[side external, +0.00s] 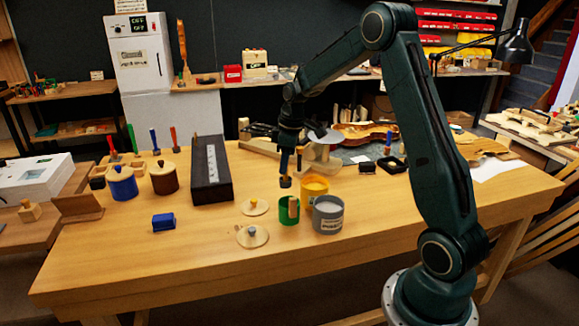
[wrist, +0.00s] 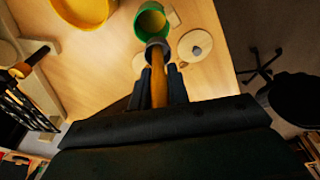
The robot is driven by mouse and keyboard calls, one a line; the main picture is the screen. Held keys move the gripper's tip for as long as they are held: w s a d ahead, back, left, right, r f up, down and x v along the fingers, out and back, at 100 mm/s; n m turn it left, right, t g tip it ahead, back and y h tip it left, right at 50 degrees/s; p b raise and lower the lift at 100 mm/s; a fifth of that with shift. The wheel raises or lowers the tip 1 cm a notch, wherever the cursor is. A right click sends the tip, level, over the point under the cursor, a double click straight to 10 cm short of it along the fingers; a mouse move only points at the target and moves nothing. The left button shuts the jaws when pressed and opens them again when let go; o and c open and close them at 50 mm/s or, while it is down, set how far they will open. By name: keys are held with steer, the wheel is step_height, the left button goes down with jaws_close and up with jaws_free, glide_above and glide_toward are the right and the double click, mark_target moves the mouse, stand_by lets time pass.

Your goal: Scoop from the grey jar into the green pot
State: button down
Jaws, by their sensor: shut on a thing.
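My gripper (side external: 291,161) is shut on a scoop with a wooden handle (wrist: 158,88) and a small dark grey cup (side external: 285,182). The fingers point down, and the cup hangs above and behind the green pot (side external: 284,215), clear of its rim. In the wrist view the scoop cup (wrist: 155,48) shows just below the open green pot (wrist: 141,27). I cannot tell whether the cup holds anything. The grey jar (side external: 327,224) stands open right of the green pot, with pale contents near its top and a label in front. It is not seen in the wrist view.
An orange-yellow pot (side external: 314,187) stands behind the grey jar. Two wooden lids (side external: 252,237) (side external: 254,207) lie left of the green pot. A blue block (side external: 163,222), a black box (side external: 211,175) and lidded jars (side external: 122,184) stand further left. The front bench is clear.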

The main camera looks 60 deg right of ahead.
stand_by(0.4)
steer(key=shift+s+d+r, duration=0.15)
steer(key=shift+s+d, duration=0.15)
steer(key=shift+s, duration=0.15)
steer(key=s+d+r, duration=0.2)
steer(key=s+d, duration=0.1)
steer(key=s, duration=0.8)
steer(key=shift+s+d, duration=0.2)
steer(key=shift+d, duration=0.15)
steer(key=shift+f, duration=0.15)
steer(key=shift+f, duration=6.5)
steer(key=shift+r, duration=0.1)
step_height(320, 180, up, 14)
steer(key=shift+f, duration=0.2)
